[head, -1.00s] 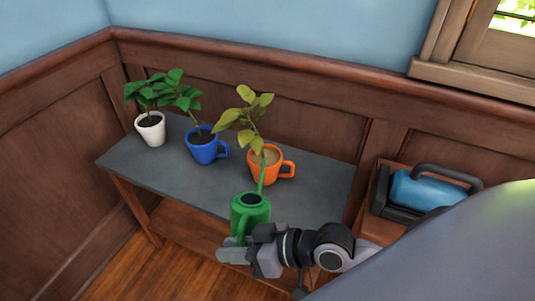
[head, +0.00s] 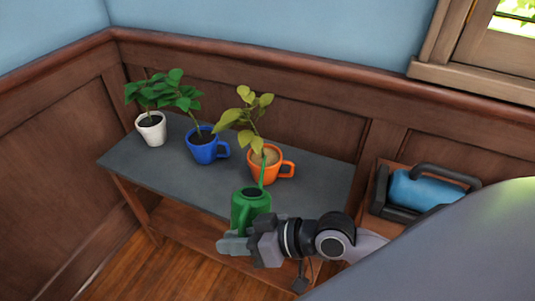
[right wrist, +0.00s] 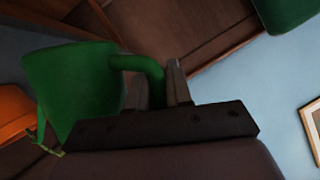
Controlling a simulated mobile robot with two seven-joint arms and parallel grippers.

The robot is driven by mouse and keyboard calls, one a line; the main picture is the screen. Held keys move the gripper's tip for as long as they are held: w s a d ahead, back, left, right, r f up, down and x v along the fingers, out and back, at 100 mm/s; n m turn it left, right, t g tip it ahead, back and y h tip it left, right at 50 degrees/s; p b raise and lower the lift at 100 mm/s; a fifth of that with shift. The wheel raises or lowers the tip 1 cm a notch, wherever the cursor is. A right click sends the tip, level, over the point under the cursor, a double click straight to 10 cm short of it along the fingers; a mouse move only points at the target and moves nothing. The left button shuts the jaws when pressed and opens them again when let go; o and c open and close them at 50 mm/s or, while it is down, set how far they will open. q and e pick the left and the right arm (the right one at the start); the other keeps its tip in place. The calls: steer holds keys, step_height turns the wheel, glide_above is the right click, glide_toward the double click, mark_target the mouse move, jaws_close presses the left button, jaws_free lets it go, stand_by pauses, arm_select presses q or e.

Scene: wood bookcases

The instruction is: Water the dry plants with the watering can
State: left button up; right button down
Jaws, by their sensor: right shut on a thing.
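My right gripper (head: 236,243) is shut on the handle of the green watering can (head: 250,210); the can also shows in the right wrist view (right wrist: 75,85), its handle between the fingers. The can is at the table's front edge, its thin spout reaching up to the orange mug (head: 262,170). I see no water stream. The orange mug holds pale tan soil and a plant with yellowish leaves (head: 246,112). The blue mug (head: 203,152) and the white pot (head: 151,135) hold dark soil and green-leaved plants. My left gripper is out of view.
The plants stand on a grey-topped table (head: 150,168) against wood panelling. A blue and black case with a handle (head: 420,190) sits on a wooden stand at the right. The table's left front and the right end beside the orange mug are clear.

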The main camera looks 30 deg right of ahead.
arm_select(q)
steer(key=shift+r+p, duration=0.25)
steer(key=shift+p, duration=0.1)
arm_select(e)
steer(key=shift+w+d+r+m, duration=0.15)
steer(key=shift+w+r, duration=0.05)
steer(key=shift+r, duration=0.3)
steer(key=shift+w+d+r+m, duration=0.15)
steer(key=shift+w+r, duration=0.05)
steer(key=shift+r, duration=0.3)
stand_by(1.5)
